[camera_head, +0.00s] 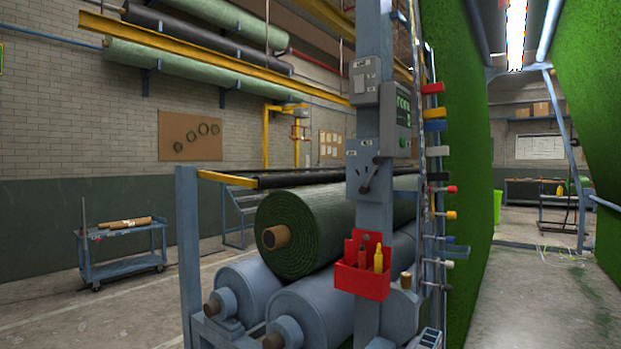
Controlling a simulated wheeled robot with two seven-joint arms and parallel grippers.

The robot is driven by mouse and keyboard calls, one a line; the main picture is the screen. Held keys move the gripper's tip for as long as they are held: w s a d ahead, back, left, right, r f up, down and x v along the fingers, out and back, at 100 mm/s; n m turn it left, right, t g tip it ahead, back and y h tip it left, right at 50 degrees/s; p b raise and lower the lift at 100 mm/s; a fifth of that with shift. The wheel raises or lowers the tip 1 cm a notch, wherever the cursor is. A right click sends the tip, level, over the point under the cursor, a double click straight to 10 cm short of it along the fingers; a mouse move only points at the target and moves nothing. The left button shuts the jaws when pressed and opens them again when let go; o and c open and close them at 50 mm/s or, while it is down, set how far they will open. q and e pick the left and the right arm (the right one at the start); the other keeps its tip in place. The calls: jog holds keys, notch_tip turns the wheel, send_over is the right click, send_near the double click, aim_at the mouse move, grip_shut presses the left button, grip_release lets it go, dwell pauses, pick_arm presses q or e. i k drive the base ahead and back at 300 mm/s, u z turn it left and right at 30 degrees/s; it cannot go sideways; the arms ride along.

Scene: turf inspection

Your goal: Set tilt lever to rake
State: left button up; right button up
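A small dark lever (370,177) sits on a grey plate (358,165) on the blue-grey post (368,125), near the middle of the view. It looks like the tilt lever and slants, with its lower end towards the left. Small labels beside it are too small to read, so I cannot tell which setting it is at. Neither of my grippers shows in the view.
A green turf roll (310,230) rests on grey rollers (310,305) left of the post. A red holder (362,278) with tools hangs below the lever. A green turf sheet (463,150) hangs at right. A blue cart (122,255) stands far left.

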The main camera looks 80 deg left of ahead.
aim_at(376, 160)
jog(key=u, duration=2.4)
